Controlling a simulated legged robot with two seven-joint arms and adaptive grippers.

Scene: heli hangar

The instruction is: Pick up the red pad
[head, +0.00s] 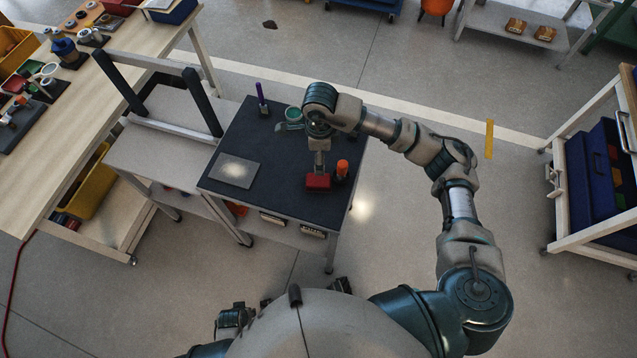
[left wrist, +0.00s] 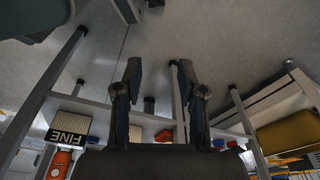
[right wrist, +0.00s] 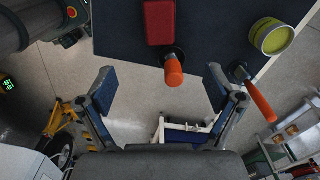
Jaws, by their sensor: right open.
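The red pad (head: 318,182) lies on the dark top of a small table (head: 270,195), near its right front part. It also shows at the top of the right wrist view (right wrist: 159,22), beyond my fingertips. My right gripper (right wrist: 160,88) is open and empty, apart from the pad; the head view shows my right arm reaching over the table from the right. An upright orange-handled tool (right wrist: 173,72) stands close beside the pad, within the span between my fingertips in the right wrist view. My left gripper (left wrist: 160,76) has its fingers apart with nothing held; its place in the head view is unclear.
A round green tin (right wrist: 272,37) and another orange-handled tool (right wrist: 258,98) show right of the pad. A purple marker (head: 261,97) and a grey plate (head: 233,171) are on the table. A workbench (head: 80,110) stands left, a cart with blue bins (head: 590,175) right.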

